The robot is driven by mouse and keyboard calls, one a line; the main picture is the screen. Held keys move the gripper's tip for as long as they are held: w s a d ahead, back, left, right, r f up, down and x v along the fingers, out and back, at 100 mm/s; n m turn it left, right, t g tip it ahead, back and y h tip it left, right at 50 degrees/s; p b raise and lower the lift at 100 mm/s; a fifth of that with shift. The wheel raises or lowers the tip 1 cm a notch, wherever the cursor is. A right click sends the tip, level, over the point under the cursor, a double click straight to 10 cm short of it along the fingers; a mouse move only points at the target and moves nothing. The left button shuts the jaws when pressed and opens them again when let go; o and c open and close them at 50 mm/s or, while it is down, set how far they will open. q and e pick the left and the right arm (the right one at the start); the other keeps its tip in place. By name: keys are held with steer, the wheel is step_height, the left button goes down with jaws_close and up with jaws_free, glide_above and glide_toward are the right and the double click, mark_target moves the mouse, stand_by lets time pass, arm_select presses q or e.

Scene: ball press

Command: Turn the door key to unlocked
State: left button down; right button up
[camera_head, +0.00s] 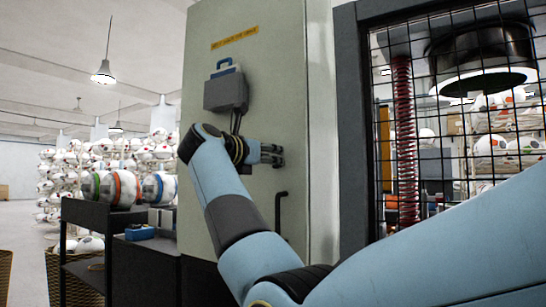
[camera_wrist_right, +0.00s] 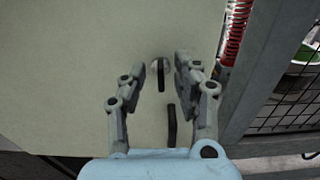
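The door key (camera_wrist_right: 161,78) shows in the right wrist view as a dark narrow bar on a round pale lock plate, running up and down in the picture. My right gripper (camera_wrist_right: 162,66) is open, one finger on each side of the key, with visible gaps to it. In the head view my right gripper (camera_head: 272,154) is close to the grey-green cabinet door (camera_head: 215,165); the key cannot be made out there. My left gripper is in neither view.
A black door handle (camera_head: 280,208) is below my right gripper; it also shows in the wrist view (camera_wrist_right: 172,126). A grey box (camera_head: 226,93) with a blue-handled item is on the door above. A wire-mesh guard (camera_head: 460,130) stands at right, and a dark shelf (camera_head: 95,215) at left.

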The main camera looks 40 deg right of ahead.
steer(key=shift+x, duration=0.9)
jaws_close()
steer(key=shift+w+a+f+n+p, duration=0.1)
steer(key=shift+w+f+n+p, duration=0.1)
steer(key=shift+n+p, duration=2.95)
steer(key=shift+w+a+f+n+p, duration=0.1)
steer(key=shift+w+f+n+p, duration=0.05)
steer(key=shift+n+p, duration=3)
steer(key=shift+w+a+f+n+p, duration=0.1)
steer(key=shift+w+f+n+p, duration=0.1)
steer(key=shift+n+p, duration=2.95)
steer(key=shift+f+m+p, duration=0.1)
steer(key=shift+m+p, duration=0.15)
steer(key=shift+p, duration=0.25)
